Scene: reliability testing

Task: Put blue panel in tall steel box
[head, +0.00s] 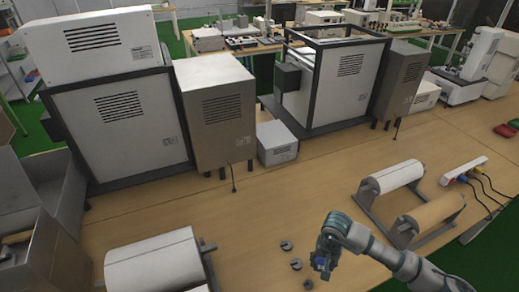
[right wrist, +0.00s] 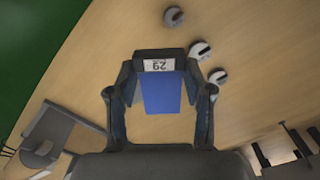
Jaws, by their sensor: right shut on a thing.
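The blue panel (right wrist: 162,94) is between the fingers of my right gripper (right wrist: 160,98) in the right wrist view. Its dark end carries a white label reading 29, upside down. In the head view my right gripper (head: 321,266) is over the front of the wooden table, with a little of the panel's blue (head: 319,262) showing. Grey steel boxes stand at the left edge, a taller one (head: 62,196) behind a lower one (head: 42,256); both are cut off by the frame. My left gripper is not in view.
A white roll on a stand (head: 155,262) is at front left. White (head: 395,176) and tan (head: 432,213) rolls are at right. Large cabinets (head: 120,125) line the back. The table's middle is clear.

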